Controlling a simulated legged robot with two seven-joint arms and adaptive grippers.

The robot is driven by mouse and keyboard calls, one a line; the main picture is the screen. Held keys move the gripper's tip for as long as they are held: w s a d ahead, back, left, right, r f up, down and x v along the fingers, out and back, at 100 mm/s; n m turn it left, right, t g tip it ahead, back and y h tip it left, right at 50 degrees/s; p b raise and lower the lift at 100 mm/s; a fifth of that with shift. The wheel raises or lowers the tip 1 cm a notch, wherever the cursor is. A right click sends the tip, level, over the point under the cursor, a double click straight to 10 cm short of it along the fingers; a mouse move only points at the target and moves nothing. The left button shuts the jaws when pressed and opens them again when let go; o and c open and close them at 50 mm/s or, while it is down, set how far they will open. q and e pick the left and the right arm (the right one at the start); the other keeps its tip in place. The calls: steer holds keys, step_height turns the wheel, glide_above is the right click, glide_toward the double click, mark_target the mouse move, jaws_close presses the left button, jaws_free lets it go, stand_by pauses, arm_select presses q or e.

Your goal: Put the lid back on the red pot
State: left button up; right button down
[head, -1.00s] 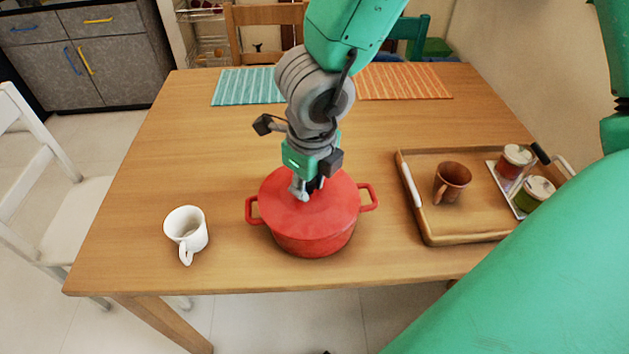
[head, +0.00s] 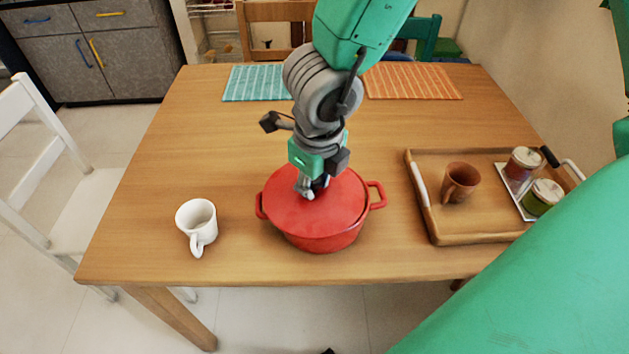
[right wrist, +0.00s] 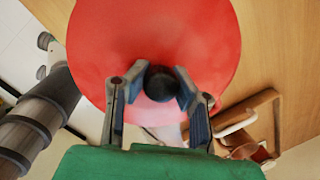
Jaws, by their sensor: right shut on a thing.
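The red pot (head: 322,242) stands near the front edge of the table, with a loop handle on each side. The round red lid (head: 338,203) is over its mouth and looks level; no clear gap shows between them, but I cannot tell whether it rests fully on the rim. My right gripper (head: 312,191) points down at the lid's middle, shut on its knob. In the right wrist view the black knob (right wrist: 162,84) sits between the two fingers, with the lid (right wrist: 150,35) spread beyond. My left gripper is not in view.
A white mug (head: 197,222) stands left of the pot. A wooden tray (head: 437,225) on the right holds a brown mug (head: 460,181) and two jars. Teal (head: 255,83) and orange (head: 412,81) placemats lie at the back. The table between is clear.

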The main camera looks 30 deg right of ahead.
steer(key=shift+d+f, duration=0.15)
steer(key=shift+d, duration=0.8)
steer(key=shift+a, duration=0.1)
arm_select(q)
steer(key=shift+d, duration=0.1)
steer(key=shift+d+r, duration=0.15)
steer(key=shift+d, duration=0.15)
arm_select(e)
steer(key=shift+d+f, duration=0.1)
steer(key=shift+d, duration=0.25)
steer(key=shift+a, duration=0.1)
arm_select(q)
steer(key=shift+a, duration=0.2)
arm_select(e)
steer(key=shift+a, duration=0.45)
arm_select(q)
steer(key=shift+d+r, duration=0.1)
arm_select(e)
steer(key=shift+d, duration=0.2)
steer(key=shift+f, duration=0.1)
